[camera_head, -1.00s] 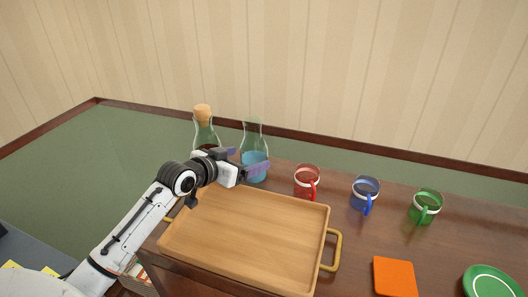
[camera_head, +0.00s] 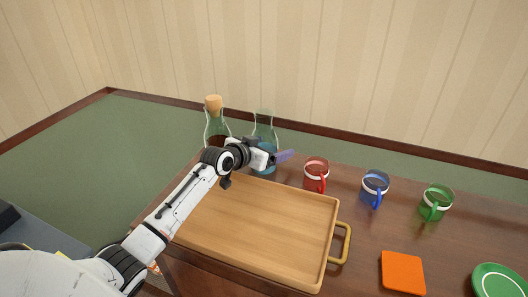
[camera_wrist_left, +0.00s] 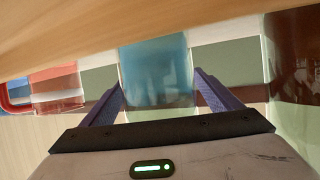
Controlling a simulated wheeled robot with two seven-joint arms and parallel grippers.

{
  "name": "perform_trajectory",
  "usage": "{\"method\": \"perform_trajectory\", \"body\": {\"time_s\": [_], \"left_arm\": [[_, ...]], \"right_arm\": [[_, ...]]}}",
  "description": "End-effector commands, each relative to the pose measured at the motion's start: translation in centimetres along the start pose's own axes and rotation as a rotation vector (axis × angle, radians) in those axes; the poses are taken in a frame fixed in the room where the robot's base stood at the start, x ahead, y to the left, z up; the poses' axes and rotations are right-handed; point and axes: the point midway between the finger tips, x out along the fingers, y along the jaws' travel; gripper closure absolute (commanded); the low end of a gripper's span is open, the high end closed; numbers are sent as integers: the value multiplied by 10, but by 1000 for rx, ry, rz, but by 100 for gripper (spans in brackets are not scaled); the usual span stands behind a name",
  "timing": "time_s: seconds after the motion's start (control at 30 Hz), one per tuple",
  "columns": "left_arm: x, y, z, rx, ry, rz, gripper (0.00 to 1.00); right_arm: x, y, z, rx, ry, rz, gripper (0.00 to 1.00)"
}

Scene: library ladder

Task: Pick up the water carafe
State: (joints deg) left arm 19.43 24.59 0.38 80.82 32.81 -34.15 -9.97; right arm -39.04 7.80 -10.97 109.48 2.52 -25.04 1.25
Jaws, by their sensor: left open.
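The water carafe (camera_head: 264,122) is clear glass with blue water and stands upright on the table behind the tray. In the left wrist view its blue water (camera_wrist_left: 158,60) fills the middle. My left gripper (camera_head: 270,152) is open in front of the carafe and hides part of its lower body. In the left wrist view the purple fingers of my left gripper (camera_wrist_left: 158,80) stand to either side of the carafe. I cannot tell whether they touch the glass. My right gripper is not in view.
A corked carafe with dark liquid (camera_head: 216,126) stands just left of the water carafe. A red mug (camera_head: 316,171), a blue mug (camera_head: 374,186) and a green mug (camera_head: 435,202) stand to the right. A wooden tray (camera_head: 262,233), an orange square (camera_head: 402,271) and a green plate (camera_head: 495,281) lie nearer.

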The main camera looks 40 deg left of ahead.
Motion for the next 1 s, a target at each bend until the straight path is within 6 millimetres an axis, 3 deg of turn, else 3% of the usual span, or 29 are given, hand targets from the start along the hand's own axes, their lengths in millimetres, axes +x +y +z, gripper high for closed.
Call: {"method": "perform_trajectory", "body": {"time_s": [0.07, 0.5, 0.77, 1.0], "left_arm": [[0, 0, 0, 0, 0, 0, 18], [-1, -1, -5, 1, 10, -1, 89], [-2, -1, -9, 1, 11, -2, 89], [-16, -1, -44, 3, 16, -1, 89]], "right_arm": [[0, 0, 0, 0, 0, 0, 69], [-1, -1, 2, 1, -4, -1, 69], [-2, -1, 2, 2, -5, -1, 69], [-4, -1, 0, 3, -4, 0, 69]]}}
